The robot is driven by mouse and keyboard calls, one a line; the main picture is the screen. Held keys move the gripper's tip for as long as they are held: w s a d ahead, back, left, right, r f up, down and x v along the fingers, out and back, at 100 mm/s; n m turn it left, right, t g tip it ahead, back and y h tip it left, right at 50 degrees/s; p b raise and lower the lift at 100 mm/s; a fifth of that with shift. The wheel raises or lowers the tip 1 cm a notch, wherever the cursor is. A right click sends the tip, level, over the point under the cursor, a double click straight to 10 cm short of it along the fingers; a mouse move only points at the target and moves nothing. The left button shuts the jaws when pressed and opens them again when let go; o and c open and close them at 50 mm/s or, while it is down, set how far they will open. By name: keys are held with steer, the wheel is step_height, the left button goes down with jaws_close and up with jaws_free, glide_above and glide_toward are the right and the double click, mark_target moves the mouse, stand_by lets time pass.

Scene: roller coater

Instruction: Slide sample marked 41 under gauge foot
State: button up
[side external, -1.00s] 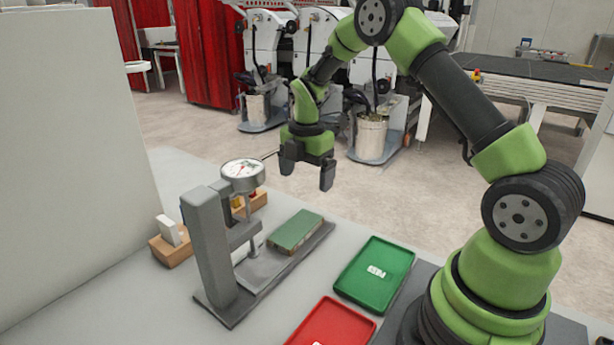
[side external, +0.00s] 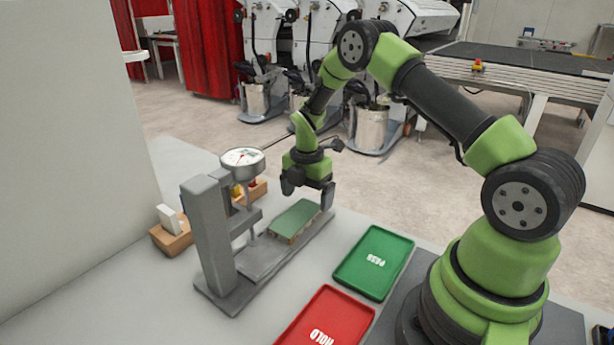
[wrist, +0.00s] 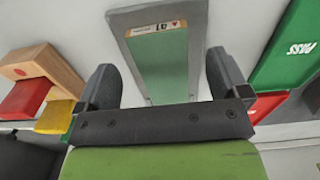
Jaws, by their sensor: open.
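The green sample (side external: 295,220) lies flat on the far end of the gauge's grey base plate (side external: 268,262). In the wrist view the sample (wrist: 160,65) shows an orange-and-white label reading 41. The gauge has a round dial (side external: 242,160) on a grey post; its foot (side external: 251,232) is over the base plate, apart from the sample. My gripper (side external: 307,200) is open and empty, just above the sample's far end. In the wrist view its two fingers (wrist: 163,85) stand either side of the sample, with gaps to it.
A green PASS tray (side external: 375,262) and a red HOLD tray (side external: 325,318) lie right of the gauge. A wooden block with a white piece (side external: 172,235) stands left of the gauge. Another wooden holder with red and yellow pieces (wrist: 42,85) is behind it.

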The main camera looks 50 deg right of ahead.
mark_target(279, 231)
steer(key=shift+f, duration=1.4)
steer(key=c, duration=1)
steer(key=shift+a, duration=4.85)
steer(key=shift+c, duration=0.2)
